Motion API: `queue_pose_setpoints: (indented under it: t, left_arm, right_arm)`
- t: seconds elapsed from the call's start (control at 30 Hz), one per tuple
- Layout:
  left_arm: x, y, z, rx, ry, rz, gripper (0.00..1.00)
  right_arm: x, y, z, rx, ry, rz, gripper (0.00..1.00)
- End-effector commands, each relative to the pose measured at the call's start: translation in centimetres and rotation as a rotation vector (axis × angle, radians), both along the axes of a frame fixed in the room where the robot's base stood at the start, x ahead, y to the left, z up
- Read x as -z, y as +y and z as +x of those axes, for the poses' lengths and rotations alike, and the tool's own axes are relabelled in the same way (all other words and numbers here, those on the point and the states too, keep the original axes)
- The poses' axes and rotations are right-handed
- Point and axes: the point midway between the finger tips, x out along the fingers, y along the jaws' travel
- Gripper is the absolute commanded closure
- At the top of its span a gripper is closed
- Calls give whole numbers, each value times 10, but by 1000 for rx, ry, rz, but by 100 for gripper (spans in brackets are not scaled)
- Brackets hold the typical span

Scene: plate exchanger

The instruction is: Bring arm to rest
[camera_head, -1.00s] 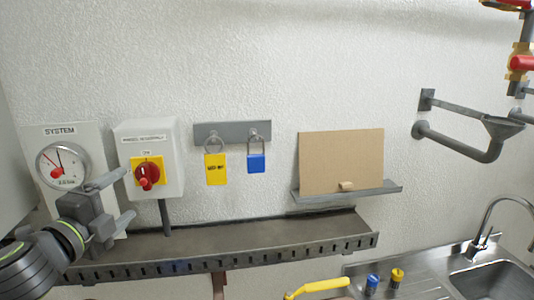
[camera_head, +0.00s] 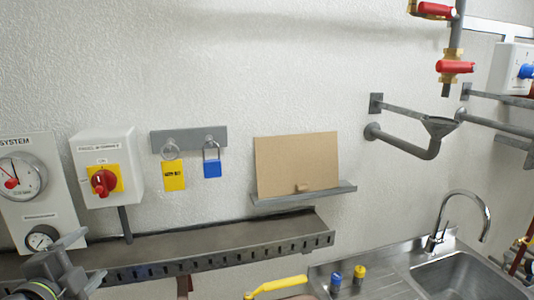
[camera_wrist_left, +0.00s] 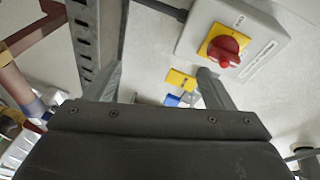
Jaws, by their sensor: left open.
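My left gripper (camera_head: 88,262) is at the lower left of the head view, in front of the left end of the grey slotted tray. Its two fingers are spread apart with nothing between them. In the left wrist view its fingers (camera_wrist_left: 158,84) are also apart and empty. The switch box with a red knob on a yellow plate (camera_head: 104,180) is on the wall above and right of the gripper, apart from it. It also shows in the left wrist view (camera_wrist_left: 225,45). My right gripper is in no view.
A gauge panel (camera_head: 55,205) is on the wall at the left. A yellow tag (camera_head: 174,177) and a blue padlock (camera_head: 212,168) hang from a grey bar. The slotted tray (camera_head: 200,262) runs below. A brown board (camera_head: 296,160) stands on a shelf. A sink (camera_head: 465,275) is at right.

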Motion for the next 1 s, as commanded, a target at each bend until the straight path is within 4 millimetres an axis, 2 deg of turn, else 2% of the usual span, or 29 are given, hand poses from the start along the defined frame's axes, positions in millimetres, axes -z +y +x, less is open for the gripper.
queue_pose_setpoints:
  t: [0.17, 0.3, 0.47, 0.6, 0.8, 1.0]
  left_arm:
    - [61, 6, -21, -114, 113, -175, 24]
    - [116, 7, -47, -235, 223, -334, 24]
    - [174, 1, -86, -385, 350, -505, 24]
    - [219, -12, -127, -526, 465, -649, 24]
    - [270, -38, -187, -732, 618, -835, 24]
    - [302, -71, -242, -925, 752, -988, 24]
  right_arm:
    - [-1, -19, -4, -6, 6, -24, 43]
    - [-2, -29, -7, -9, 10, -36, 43]
    - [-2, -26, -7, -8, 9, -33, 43]
    - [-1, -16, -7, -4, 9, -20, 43]
    - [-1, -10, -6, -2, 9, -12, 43]
    - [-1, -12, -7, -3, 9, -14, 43]
